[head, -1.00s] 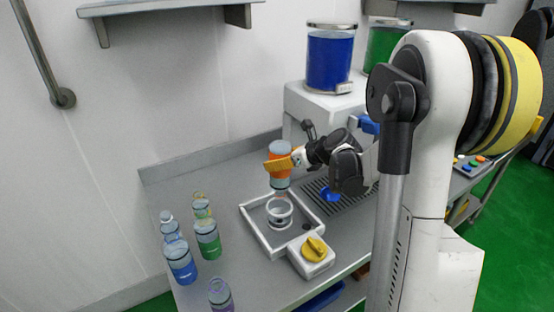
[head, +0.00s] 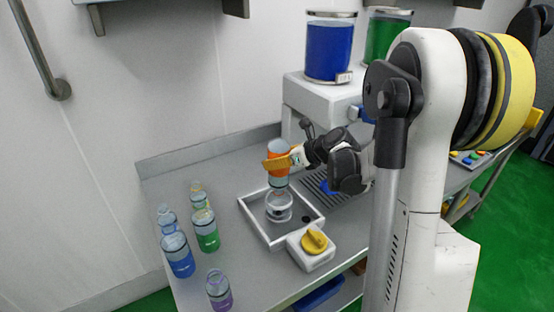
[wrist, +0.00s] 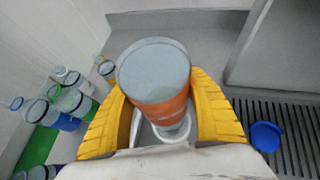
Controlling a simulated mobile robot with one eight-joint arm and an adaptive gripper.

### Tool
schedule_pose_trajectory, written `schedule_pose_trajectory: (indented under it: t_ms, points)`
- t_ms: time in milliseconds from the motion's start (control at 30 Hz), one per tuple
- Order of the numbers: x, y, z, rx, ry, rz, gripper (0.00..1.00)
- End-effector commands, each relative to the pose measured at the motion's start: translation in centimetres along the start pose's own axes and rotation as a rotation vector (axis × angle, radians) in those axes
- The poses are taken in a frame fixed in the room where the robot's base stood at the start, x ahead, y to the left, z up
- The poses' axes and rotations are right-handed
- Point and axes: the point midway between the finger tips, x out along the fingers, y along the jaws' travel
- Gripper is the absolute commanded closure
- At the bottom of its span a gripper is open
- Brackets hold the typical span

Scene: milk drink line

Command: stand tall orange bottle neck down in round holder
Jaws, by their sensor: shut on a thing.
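The tall orange bottle (head: 278,161) is upside down, its flat grey base up, as the wrist view also shows (wrist: 154,68). My gripper (head: 279,162) is shut on its orange middle, with a yellow finger on each side in the wrist view (wrist: 162,120). The clear round holder (head: 279,208) stands in a white-rimmed square tray (head: 258,228), directly below the bottle. Part of its ring shows under the bottle in the wrist view (wrist: 174,135). The bottle's lower end is at or just above the holder's rim; I cannot tell if the neck is inside.
Blue (head: 178,256), green (head: 205,230) and purple (head: 219,290) bottles, among several, stand on the left of the table. A white box with a yellow knob (head: 314,241) sits at the tray's front corner. A drip grate (wrist: 280,125) with a blue cup (wrist: 266,136) is at right.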

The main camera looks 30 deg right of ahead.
Motion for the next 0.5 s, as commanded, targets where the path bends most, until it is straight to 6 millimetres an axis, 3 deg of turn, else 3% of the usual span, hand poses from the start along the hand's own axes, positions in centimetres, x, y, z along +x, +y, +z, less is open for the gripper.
schedule_pose_trajectory:
  t_ms: [500]
  points:
    - [1.2,0.0,-1.8,0.000,0.000,0.000,0.68]
